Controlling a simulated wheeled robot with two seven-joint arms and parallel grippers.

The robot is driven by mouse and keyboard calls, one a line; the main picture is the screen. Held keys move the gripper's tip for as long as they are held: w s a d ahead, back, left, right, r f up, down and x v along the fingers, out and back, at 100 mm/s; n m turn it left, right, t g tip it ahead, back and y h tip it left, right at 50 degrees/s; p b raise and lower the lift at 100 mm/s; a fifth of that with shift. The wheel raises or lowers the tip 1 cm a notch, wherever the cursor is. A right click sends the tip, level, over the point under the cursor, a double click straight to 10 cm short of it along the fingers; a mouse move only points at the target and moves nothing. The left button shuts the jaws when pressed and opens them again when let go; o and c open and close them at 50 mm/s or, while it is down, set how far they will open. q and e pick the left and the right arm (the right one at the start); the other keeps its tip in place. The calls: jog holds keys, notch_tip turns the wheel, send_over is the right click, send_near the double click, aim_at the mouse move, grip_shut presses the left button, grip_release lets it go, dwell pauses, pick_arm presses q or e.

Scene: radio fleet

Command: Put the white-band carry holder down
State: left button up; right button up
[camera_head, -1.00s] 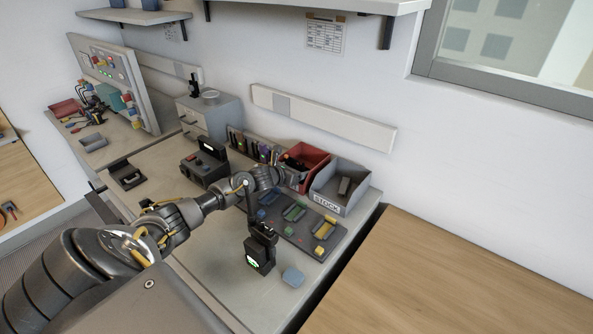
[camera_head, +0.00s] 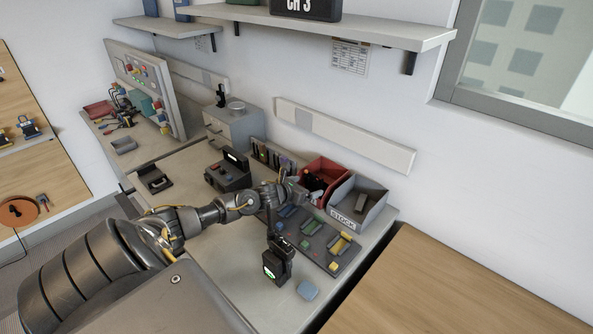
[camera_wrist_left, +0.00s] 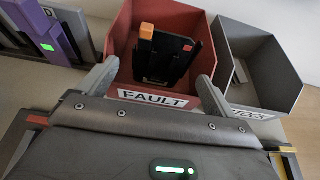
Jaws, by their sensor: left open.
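My left gripper (camera_head: 287,180) is open in front of the red bin; its two fingers also show spread apart in the left wrist view (camera_wrist_left: 158,72). A black device (camera_wrist_left: 166,55) with an orange knob leans inside the red bin (camera_wrist_left: 155,97) labelled FAULT, beyond the fingertips. No gap between the fingers and the device can be judged. The red bin also shows in the head view (camera_head: 326,170). I cannot make out a white band on any holder. My right gripper is not in view.
A grey STOCK bin (camera_head: 345,220) stands right of the red bin. A dark tray (camera_head: 318,243) holds coloured pieces. A purple device (camera_wrist_left: 62,40) stands left.

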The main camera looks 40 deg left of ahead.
pick_arm(q)
jog(key=p+v, duration=0.3)
jog(key=v, duration=0.2)
jog(key=shift+s+r, duration=0.1)
jog(key=shift+s, duration=0.35)
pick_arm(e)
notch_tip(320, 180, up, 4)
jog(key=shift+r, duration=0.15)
